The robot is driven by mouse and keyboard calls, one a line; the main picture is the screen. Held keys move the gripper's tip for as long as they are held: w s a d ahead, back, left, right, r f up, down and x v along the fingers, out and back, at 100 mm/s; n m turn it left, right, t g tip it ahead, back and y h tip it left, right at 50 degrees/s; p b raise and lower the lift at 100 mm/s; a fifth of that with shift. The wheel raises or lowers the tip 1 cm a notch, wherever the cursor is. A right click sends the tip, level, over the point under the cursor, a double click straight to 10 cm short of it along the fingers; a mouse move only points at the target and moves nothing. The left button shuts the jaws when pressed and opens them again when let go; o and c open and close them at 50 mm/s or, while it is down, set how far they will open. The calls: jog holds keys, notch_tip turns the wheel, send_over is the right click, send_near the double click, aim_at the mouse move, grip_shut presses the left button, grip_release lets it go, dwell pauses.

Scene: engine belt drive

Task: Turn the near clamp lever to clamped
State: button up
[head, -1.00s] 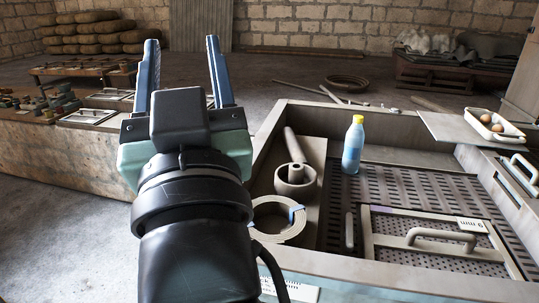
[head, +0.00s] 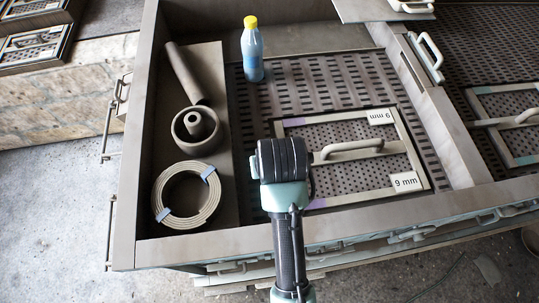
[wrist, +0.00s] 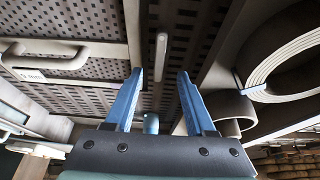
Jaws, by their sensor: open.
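My gripper (wrist: 160,72) is open and empty in the wrist view, its two blue fingers spread apart. A short, slim grey bar (wrist: 161,55) shows between and beyond the fingertips, beside the perforated panel; it may be the near clamp lever, but I cannot be sure. The fingers appear apart from it. In the head view my wrist and arm cover the place beside the panel's left edge, so the bar and fingers are hidden there. The panel (head: 301,133) has a pale frame, a grey handle (head: 345,150) and "9 mm" labels.
A coiled belt (head: 164,211), a round pot (head: 181,136) and a grey cylinder (head: 183,71) lie in the left compartment. A blue bottle with a yellow cap (head: 252,56) stands behind the panel. Raised walls (head: 330,222) edge the bench. Another framed panel is at right.

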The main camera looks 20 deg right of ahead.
jog(key=x, duration=0.4)
jog(key=p+x, duration=0.1)
jog(key=x, duration=0.4)
jog(key=shift+w+d+f, duration=0.1)
jog(key=shift+w+f, duration=0.1)
jog(key=shift+w, duration=0.15)
jog(key=shift+c, duration=0.2)
grip_shut()
